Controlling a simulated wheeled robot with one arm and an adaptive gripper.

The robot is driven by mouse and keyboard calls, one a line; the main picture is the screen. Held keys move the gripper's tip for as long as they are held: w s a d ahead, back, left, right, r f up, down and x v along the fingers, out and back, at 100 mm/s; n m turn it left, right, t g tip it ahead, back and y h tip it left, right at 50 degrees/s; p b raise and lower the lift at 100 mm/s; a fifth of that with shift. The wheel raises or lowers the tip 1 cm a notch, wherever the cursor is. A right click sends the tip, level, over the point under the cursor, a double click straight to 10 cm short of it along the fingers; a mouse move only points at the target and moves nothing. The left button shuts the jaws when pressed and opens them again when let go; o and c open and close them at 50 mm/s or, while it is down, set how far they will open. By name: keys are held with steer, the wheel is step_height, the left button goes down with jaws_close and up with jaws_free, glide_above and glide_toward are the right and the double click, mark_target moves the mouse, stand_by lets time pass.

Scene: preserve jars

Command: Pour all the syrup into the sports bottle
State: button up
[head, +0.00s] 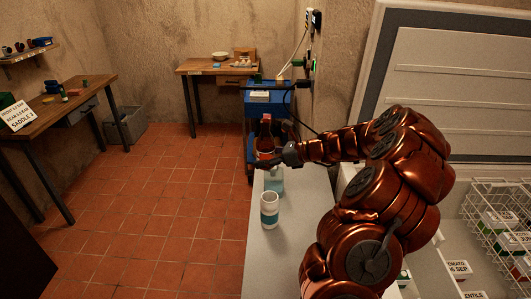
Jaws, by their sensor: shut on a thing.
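My gripper (270,159) is shut on a dark bottle with a reddish body (265,130), likely the syrup. It holds the bottle about upright at the far end of the pale counter. A translucent pale-blue container (274,181), which may be the sports bottle, stands just below and in front of the gripper in the picture. Its top is partly hidden by the gripper. I cannot tell the gap between the two. The syrup level is too small to make out.
A white cup with a teal band (269,211) stands nearer on the pale counter (262,262). My arm covers much of the counter's right side. A white wire basket (497,222) with packets is at the right. A blue cart (262,105) stands behind the bottle.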

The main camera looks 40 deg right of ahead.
steer(key=shift+r+p, duration=0.2)
steer(key=shift+p, duration=0.25)
steer(key=shift+m+t+y, duration=0.4)
steer(key=shift+y, duration=0.2)
steer(key=shift+a+f+b, duration=0.3)
steer(key=shift+f, duration=0.45)
steer(key=shift+a+f+b, duration=0.25)
steer(key=shift+f, duration=0.55)
steer(key=shift+a+f+b, duration=0.3)
steer(key=shift+f, duration=0.45)
steer(key=shift+r, duration=0.15)
steer(key=shift+a+f+m+t+y, duration=1.3)
steer(key=shift+a+f, duration=1.35)
steer(key=shift+f, duration=1.05)
steer(key=a+r+m+t, duration=0.1)
steer(key=a+m+t+y, duration=0.1)
steer(key=m, duration=0.1)
steer(key=w+a+r+m+t, duration=0.1)
steer(key=shift+w+a+r+m+y, duration=0.1)
steer(key=shift+a+r+m+y, duration=0.2)
steer(key=shift+a+r+m, duration=0.1)
steer(key=shift+a+f+m+t, duration=0.3)
steer(key=shift+m+t, duration=0.6)
